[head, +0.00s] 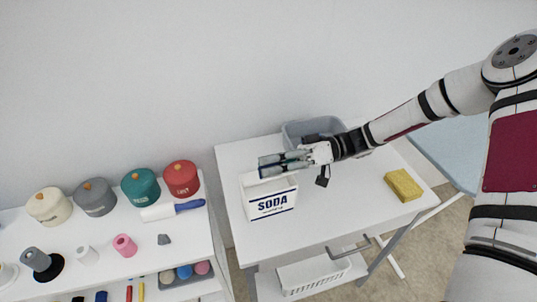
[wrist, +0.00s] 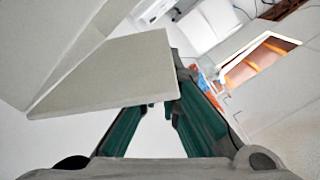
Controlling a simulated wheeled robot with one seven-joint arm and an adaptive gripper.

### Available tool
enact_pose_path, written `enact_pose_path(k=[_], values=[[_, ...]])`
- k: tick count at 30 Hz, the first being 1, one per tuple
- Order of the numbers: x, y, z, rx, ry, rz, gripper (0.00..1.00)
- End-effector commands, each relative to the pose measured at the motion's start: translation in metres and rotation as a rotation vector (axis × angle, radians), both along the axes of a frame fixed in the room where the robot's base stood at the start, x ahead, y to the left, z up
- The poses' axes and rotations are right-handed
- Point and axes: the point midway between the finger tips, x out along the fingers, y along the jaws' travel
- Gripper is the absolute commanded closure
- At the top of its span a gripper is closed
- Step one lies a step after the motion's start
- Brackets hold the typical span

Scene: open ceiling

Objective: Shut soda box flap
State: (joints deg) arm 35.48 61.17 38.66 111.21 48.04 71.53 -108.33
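The white soda box (head: 272,204) with dark blue "SODA" lettering stands on the white table. Its top looks open in the head view, with a pale flap edge (head: 248,180) at the upper left. My gripper (head: 268,165) is above the rear of the box top, its two dark green fingers pointing left with a gap between them. In the wrist view, a pale flat panel (wrist: 112,72), apparently the box flap, covers the end of the left finger. My fingers also show there (wrist: 160,105), apart, with nothing seen held between them. Whether they touch the flap is unclear.
A grey bin (head: 298,130) stands behind my gripper. A yellow sponge (head: 403,185) lies at the table's right. A white shelf (head: 185,235) at left carries several colored canisters (head: 140,188) and a blue-handled roller (head: 188,205). The table front is clear.

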Motion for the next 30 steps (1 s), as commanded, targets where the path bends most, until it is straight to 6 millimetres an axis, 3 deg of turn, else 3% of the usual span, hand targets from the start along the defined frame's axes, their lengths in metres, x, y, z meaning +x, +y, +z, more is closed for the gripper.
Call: enact_pose_path(k=[15,30], values=[[-0.02,-0.006,-0.02,0.126,-0.38,0.001,1.0],[-0.023,-0.007,-0.029,0.164,-0.499,0.004,1.0]])
